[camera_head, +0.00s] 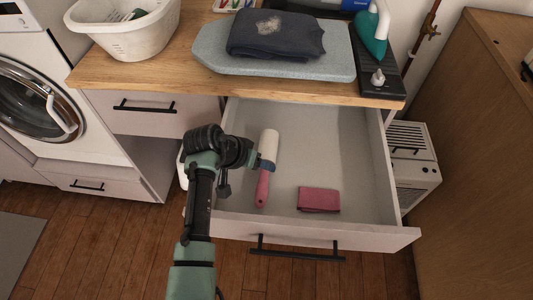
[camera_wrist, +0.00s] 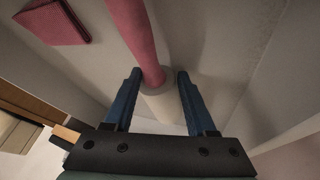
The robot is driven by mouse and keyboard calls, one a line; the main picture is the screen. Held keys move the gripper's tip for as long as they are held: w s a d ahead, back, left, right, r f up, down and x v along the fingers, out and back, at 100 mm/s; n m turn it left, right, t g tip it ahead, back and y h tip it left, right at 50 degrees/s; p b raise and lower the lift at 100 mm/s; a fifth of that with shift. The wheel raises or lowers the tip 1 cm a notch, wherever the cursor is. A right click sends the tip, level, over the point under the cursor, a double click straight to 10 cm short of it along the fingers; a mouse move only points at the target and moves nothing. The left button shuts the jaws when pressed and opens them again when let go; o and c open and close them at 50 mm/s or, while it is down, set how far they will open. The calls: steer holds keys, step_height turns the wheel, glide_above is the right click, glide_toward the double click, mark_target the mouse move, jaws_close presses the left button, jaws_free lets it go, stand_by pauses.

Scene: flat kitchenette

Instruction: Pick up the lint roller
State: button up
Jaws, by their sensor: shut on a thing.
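The lint roller, with a white roll (camera_head: 269,143) and a pink handle (camera_head: 262,189), is in the open drawer (camera_head: 340,150). My gripper (camera_head: 266,165) reaches in from the left and is shut on it near where the handle meets the roll. In the wrist view the two blue fingers of my gripper (camera_wrist: 158,76) stand on either side of the lint roller (camera_wrist: 143,35). Part of the roller is hidden by the fingers in the head view. I cannot tell whether it touches the drawer floor.
A folded pink cloth (camera_head: 319,199) lies in the drawer, right of the handle. The drawer's walls and its front with a black handle (camera_head: 297,254) surround the space. The wooden counter (camera_head: 150,62) overhangs the back, carrying an ironing board (camera_head: 275,68) and a dark folded garment (camera_head: 275,38).

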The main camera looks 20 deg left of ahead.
jaws_close()
step_height(320, 180, up, 10)
steer(key=shift+p, duration=0.45)
